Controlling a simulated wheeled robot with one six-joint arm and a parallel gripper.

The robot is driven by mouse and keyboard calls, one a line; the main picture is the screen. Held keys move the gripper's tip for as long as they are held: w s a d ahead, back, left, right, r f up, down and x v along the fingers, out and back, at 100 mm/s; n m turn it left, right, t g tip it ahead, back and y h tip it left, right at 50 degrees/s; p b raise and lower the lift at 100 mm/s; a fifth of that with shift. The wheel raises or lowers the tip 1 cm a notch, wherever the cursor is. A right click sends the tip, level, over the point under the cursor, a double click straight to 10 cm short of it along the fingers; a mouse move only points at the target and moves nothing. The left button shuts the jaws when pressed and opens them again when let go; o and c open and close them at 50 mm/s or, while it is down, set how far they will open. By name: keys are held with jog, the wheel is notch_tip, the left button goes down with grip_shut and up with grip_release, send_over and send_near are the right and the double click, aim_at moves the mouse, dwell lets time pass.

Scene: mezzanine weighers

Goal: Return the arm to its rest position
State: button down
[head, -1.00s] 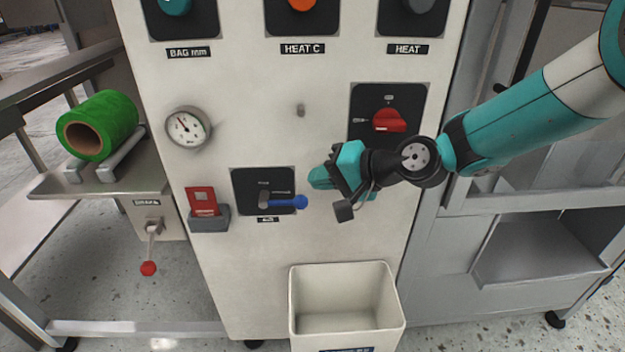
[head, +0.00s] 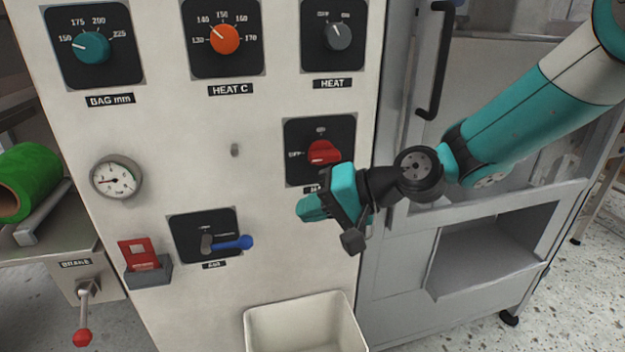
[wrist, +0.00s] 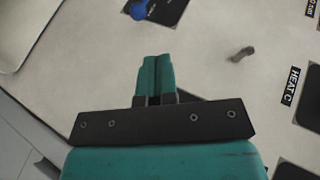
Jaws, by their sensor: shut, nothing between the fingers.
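My gripper (head: 308,209) is teal and black. In the head view it hangs in front of the white machine panel (head: 200,140), below and partly over the red rotary switch (head: 323,152), and right of the blue-handled air lever (head: 232,243). In the wrist view its two teal fingers (wrist: 155,75) are together with nothing between them. The arm reaches in from the upper right, bent at the wrist. In the wrist view the blue lever knob (wrist: 138,10) shows at the top, and a small peg (wrist: 241,53) stands out from the panel to the right.
Above are the teal bag dial (head: 91,47), orange heat dial (head: 224,39) and grey heat switch (head: 339,36). A gauge (head: 116,179) and a red card in a holder (head: 146,262) are at left. A white bin (head: 305,325) sits below. A grey cabinet (head: 400,265) stands right.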

jog(key=s+d+r+n+g+h, duration=0.1)
jog(key=s+d+r+n+h, duration=0.2)
jog(key=s+d, duration=0.7)
jog(key=s+d+r+n+g+h, duration=0.1)
jog(key=s+d+n+h, duration=0.2)
jog(key=s+d+h, duration=0.55)
jog(key=s+r+y+p, duration=0.3)
jog(key=r+p, duration=1.1)
jog(key=shift+s+a+r+p, duration=0.3)
jog(key=shift+a+r, duration=0.1)
